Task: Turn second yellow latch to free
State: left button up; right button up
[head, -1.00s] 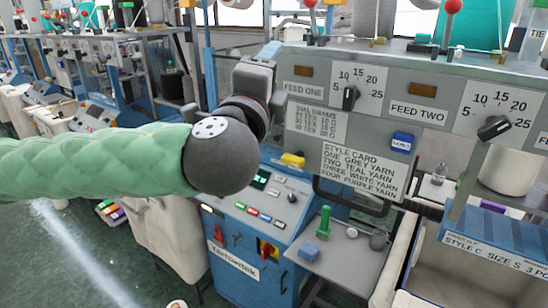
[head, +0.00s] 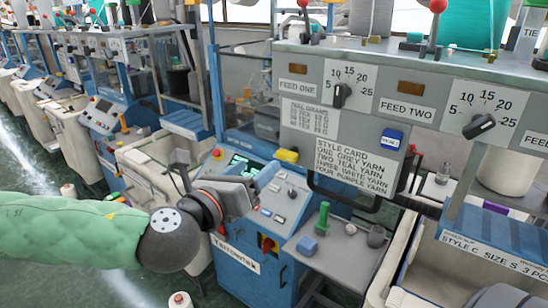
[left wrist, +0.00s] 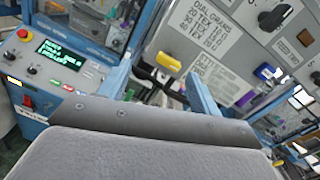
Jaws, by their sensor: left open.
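One yellow latch (head: 287,156) sticks out at the lower left edge of the grey feed panel, left of the style card (head: 352,163). It also shows in the left wrist view (left wrist: 168,62), beyond and between my fingers. My left gripper (head: 250,187) is open and empty, below and left of the latch and apart from it. In the left wrist view its two blue-grey fingers (left wrist: 160,80) stand wide apart. I cannot tell whether this is the second latch; I make out no other yellow one on this panel. My right gripper is not in view.
Black dials (head: 342,95) are on the panel above. A blue control console (head: 275,215) stands under my left gripper.

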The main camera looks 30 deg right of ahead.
aim_at(284, 156)
pick_arm(q)
jog(key=d+m+p, duration=0.1)
jog(key=d, duration=0.1)
jog(key=w+d+m+g+p, duration=0.1)
jog(key=d+m, duration=0.1)
jog(key=d+m+p, duration=0.1)
jog(key=d+p, duration=0.1)
jog(key=d, duration=0.1)
jog(key=shift+w, duration=0.2)
jog(key=shift+w+d+f, duration=0.2)
jog(key=shift+d, duration=0.25)
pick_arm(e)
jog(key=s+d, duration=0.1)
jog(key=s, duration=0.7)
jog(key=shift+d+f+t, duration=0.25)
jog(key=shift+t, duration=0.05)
pick_arm(q)
jog(key=c, duration=1)
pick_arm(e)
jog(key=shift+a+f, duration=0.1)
